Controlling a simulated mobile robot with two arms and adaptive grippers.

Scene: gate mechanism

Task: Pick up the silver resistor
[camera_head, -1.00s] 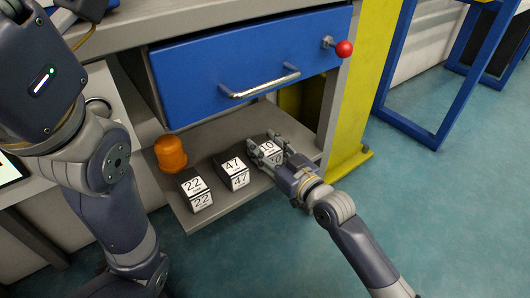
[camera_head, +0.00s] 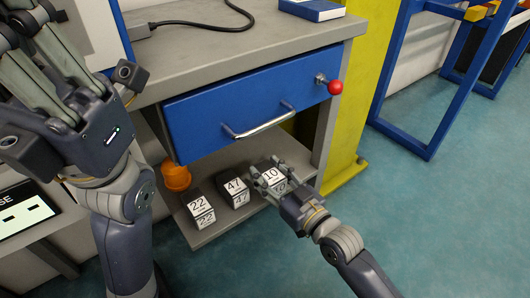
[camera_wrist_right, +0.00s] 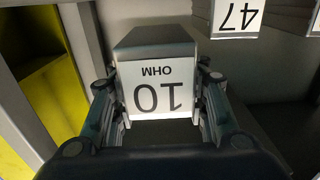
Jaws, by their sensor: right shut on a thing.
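The resistors are box-shaped blocks with white number labels on the shelf under the drawer. The silver-grey block marked 10 OHM (camera_head: 271,175) is the rightmost; its label and grey body show large in the right wrist view (camera_wrist_right: 155,90). My right gripper (camera_head: 267,178) is shut on this block, one finger on each side of it, also seen in the right wrist view (camera_wrist_right: 158,95). The block is at the shelf; I cannot tell whether it touches it. The 47 block (camera_head: 235,187) and 22 block (camera_head: 198,206) stand to its left. My left gripper (camera_head: 28,38) is open and empty at upper left.
The blue drawer (camera_head: 215,115) with a metal handle hangs above the blocks. An orange dome (camera_head: 176,177) is at the shelf's left. A red-knobbed lever (camera_head: 335,87) sits at the drawer's right. A yellow post (camera_head: 362,100) stands at right. The floor in front is clear.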

